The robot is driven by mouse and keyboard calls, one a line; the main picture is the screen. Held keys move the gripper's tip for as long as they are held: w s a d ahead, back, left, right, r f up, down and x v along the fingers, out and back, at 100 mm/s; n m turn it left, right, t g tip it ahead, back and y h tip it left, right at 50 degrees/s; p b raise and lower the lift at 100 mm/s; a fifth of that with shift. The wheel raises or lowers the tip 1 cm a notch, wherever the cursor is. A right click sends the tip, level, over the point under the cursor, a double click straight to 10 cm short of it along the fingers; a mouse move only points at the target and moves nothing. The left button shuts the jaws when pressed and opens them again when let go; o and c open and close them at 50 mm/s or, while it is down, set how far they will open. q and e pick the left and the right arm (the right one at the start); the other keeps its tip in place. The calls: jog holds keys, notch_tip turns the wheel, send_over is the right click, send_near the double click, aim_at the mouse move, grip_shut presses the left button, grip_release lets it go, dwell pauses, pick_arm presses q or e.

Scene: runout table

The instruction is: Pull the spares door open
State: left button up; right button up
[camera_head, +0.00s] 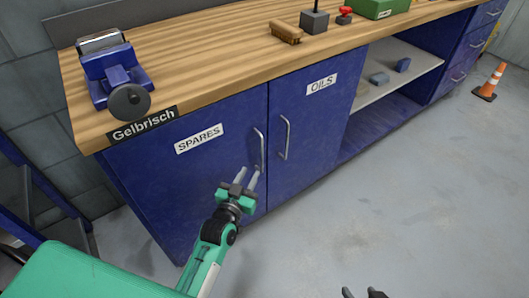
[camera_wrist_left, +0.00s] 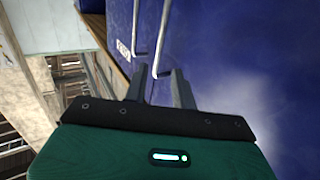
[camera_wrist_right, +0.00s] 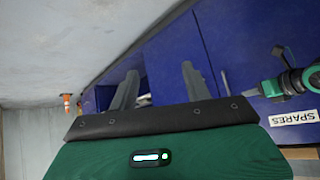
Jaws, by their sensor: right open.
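The blue spares door (camera_head: 190,190) has a white SPARES label and looks shut, flush with the neighbouring oils door. Its upright metal handle (camera_head: 258,150) is near the door's right edge; it also shows in the left wrist view (camera_wrist_left: 163,35). My left gripper (camera_head: 248,180) is open, its fingertips close to the handle's lower end. In the left wrist view (camera_wrist_left: 158,82) the fingers stand apart with the handle's end near the gap; I cannot tell whether they touch. My right gripper (camera_head: 362,294) is open and empty at the bottom edge, away from the doors; its fingers also show in the right wrist view (camera_wrist_right: 158,85).
The oils door (camera_head: 310,110) has its own handle (camera_head: 284,138) just to the right. Above is the wooden benchtop (camera_head: 210,55) with a blue vise (camera_head: 115,75). An open shelf (camera_head: 400,80) and an orange cone (camera_head: 490,82) are at right. The floor in front is clear.

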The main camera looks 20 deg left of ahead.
pick_arm(q)
jog(key=w+b, duration=0.1)
jog(key=w, duration=1)
jog(key=shift+w+d+b, duration=0.15)
jog(key=shift+d+b, duration=0.15)
jog(key=shift+d, duration=0.1)
pick_arm(e)
jog(key=shift+w+a+t+y, duration=0.25)
jog(key=shift+a+t, duration=0.1)
jog(key=shift+a, duration=0.2)
jog(key=shift+w+a+t+y, duration=0.2)
jog(key=shift+a+t+y, duration=0.15)
jog(key=shift+a, duration=0.2)
jog(key=shift+w+a+t+y, duration=0.25)
jog(key=shift+a+t, duration=0.15)
jog(key=shift+a, duration=0.15)
pick_arm(q)
grip_shut()
